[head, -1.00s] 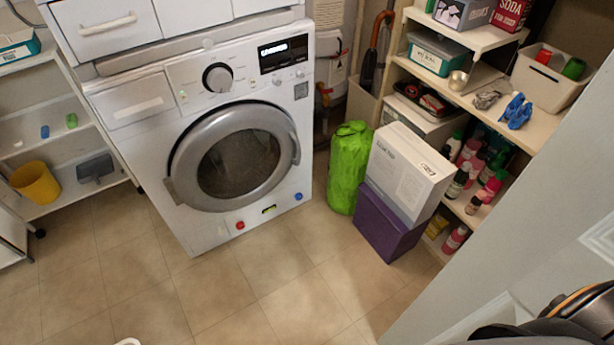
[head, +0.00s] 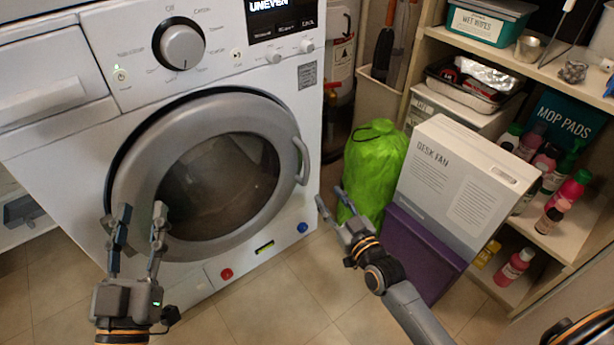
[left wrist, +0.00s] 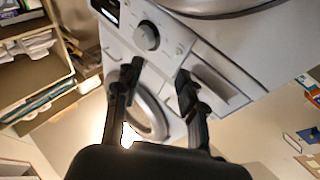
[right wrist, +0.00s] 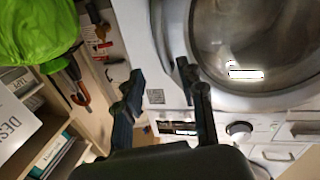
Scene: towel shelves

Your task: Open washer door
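The washer (head: 60,145) stands at the left in the head view. Its round grey door (head: 135,150) with dark glass looks shut. A curved grey handle (head: 302,160) sits on the door's right rim. My left gripper (head: 141,212) is open and empty, in front of the door's lower left; I cannot tell whether it touches. My right gripper (head: 333,200) is open and empty, right of the door and below the handle, apart from it. The right wrist view shows its open fingers (right wrist: 160,80) beside the door (right wrist: 172,40).
A green bag (head: 375,165) stands right of the washer, close behind my right gripper. A white desk fan box (head: 465,195) rests on a purple box (head: 425,250). Shelves (head: 560,75) with bottles fill the right side. Tiled floor (head: 290,305) in front of the washer is clear.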

